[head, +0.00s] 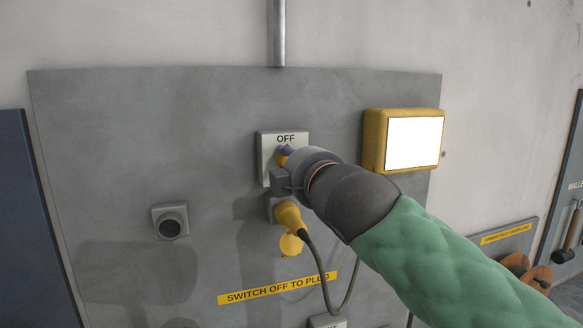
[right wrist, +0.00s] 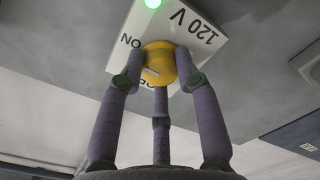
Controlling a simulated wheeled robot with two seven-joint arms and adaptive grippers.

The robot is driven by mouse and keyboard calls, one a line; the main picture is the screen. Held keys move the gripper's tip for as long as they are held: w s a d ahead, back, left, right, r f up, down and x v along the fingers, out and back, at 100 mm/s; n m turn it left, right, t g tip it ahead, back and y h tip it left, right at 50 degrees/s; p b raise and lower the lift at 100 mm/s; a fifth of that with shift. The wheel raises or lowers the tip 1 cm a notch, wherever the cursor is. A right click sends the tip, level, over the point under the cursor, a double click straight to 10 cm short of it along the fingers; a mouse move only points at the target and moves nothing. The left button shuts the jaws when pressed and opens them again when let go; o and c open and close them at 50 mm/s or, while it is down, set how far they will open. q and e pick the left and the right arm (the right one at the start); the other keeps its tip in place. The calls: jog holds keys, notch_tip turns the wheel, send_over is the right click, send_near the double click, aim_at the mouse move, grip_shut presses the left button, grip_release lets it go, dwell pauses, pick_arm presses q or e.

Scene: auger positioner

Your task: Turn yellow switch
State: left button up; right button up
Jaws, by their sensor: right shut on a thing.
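The yellow switch (right wrist: 158,62) is a round knob with a pale line on its face, on a white switch box (head: 268,170) marked OFF at the top in the head view. In the right wrist view the box shows "120 V", "ON" and a lit green lamp (right wrist: 153,4). My right gripper (right wrist: 160,75) has its purple-grey fingers closed around the knob. In the head view my right gripper (head: 286,156) and wrist cover most of the knob. My left gripper is in neither view.
A yellow plug (head: 288,215) with a dark cable sits in a socket under the switch box. A yellow-framed white screen (head: 412,141) is to the right. A small grey box with a round black part (head: 170,228) is at left. A yellow label (head: 277,288) reads "SWITCH OFF TO PLUG".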

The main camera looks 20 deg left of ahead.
dwell(0.3)
jog(key=o, duration=0.9)
jog(key=shift+o, duration=1.1)
jog(key=shift+w+f, duration=0.1)
jog(key=shift+w, duration=0.05)
jog(key=v, duration=1.2)
